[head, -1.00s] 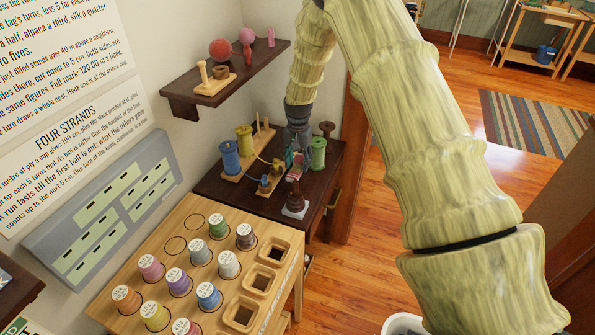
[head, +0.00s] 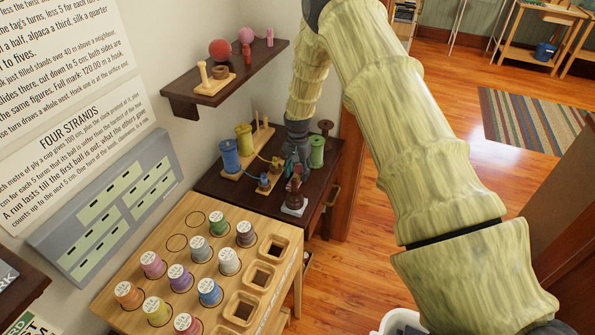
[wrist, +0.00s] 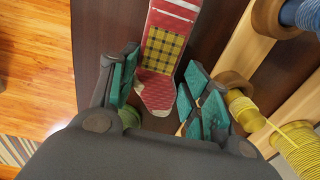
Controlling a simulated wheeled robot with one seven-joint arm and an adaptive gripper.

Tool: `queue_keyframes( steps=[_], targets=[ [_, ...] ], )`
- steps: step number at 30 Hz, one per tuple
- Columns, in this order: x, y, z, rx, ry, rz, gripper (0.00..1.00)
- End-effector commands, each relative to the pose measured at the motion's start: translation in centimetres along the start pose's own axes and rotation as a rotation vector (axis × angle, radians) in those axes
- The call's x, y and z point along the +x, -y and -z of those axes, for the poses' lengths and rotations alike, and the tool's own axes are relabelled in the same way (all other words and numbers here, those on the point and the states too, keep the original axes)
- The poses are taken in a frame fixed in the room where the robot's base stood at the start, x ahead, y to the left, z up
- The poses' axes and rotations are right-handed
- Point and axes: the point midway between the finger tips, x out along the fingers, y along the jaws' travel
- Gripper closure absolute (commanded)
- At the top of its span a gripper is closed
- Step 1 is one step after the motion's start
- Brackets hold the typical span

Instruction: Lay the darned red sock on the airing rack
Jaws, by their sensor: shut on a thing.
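The red sock (wrist: 160,85) has a yellow plaid darn on it and pale bands near its upper end in the wrist view. It extends away from my gripper (wrist: 157,95) over the dark cabinet top. My gripper is shut on the sock, with teal-padded fingers on either side of it. In the head view my gripper (head: 292,168) is low over the cabinet, and the sock (head: 293,199) shows in small part near the front edge, with a pale end. I cannot pick out the airing rack for certain.
Blue and yellow spools (head: 230,155) (head: 244,140) on a wooden stand are left of my gripper; a green spool (head: 317,151) stands close on its right. A wooden thread table (head: 165,245) is in front. Open floor (head: 420,150) lies to the right.

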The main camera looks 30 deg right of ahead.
Motion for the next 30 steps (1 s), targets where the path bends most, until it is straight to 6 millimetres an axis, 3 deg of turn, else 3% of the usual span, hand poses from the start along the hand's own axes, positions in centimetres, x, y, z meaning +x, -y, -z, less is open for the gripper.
queue_keyframes(
  steps=[2, 3, 6, 20, 30],
  targets=[
    [0.3, 0.0, 0.0, 0.0, 0.0, 0.0, 0.71],
    [0.2, 0.0, 0.0, 0.0, 0.0, 0.0, 0.47],
    [0.2, 0.0, 0.0, 0.0, 0.0, 0.0, 0.31],
    [-0.5, 0.0, 0.0, 0.0, 0.0, 0.0, 0.31],
    [-5.1, 0.0, 0.1, 0.0, -0.002, 0.001, 0.31]
  ],
)
